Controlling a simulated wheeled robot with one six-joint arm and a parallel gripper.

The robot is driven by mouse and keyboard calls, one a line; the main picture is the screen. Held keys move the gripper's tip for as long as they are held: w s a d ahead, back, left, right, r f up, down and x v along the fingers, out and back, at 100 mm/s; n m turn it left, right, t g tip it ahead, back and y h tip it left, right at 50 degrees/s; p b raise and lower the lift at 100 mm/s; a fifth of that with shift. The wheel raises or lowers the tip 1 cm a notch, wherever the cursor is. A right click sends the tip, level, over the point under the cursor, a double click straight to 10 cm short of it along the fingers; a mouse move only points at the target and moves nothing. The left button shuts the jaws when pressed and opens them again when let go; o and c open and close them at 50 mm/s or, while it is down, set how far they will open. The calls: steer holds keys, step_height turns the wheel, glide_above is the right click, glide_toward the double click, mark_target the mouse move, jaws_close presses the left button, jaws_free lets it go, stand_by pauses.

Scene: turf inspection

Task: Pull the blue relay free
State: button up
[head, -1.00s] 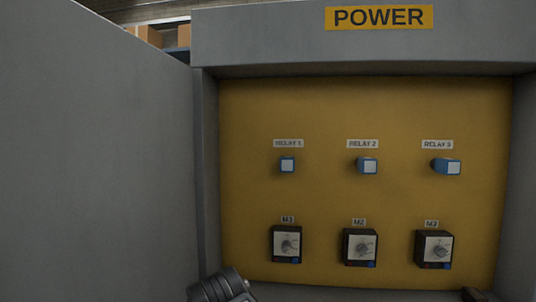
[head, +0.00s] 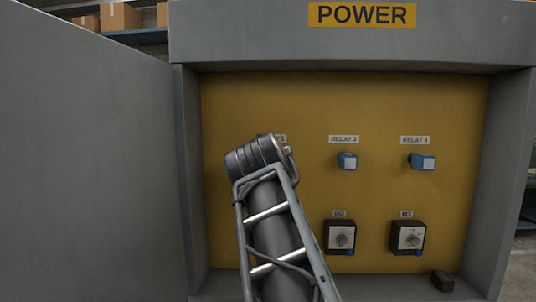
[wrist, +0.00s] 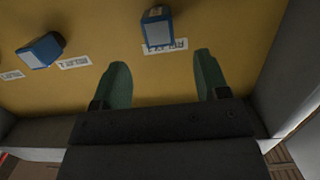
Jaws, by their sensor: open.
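Blue relays with pale faces stick out of the yellow panel (head: 300,100). Relay 2 (head: 347,161) and relay 3 (head: 422,162) are plain in the head view; relay 1 is hidden there behind my arm. In the wrist view, which is upside down, one blue relay (wrist: 156,28) is just beyond my gripper (wrist: 161,58), roughly in line with the gap between its green fingers. It appears to be relay 1, though its label is hard to read. My gripper is open and empty, apart from the relay. In the head view its fingers are hidden.
Dials M2 (head: 340,237) and M3 (head: 407,238) sit below the relays; M1 is hidden behind my arm. A grey cabinet door (head: 90,170) stands on the left, and a side wall (head: 500,180) on the right. A small dark block (head: 443,280) lies at the bottom right.

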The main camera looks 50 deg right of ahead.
steer(key=p+x, duration=0.3)
steer(key=x, duration=0.6)
steer(key=shift+w+d, duration=0.1)
steer(key=shift+d, duration=0.1)
steer(key=shift+c, duration=0.2)
steer(key=c, duration=1)
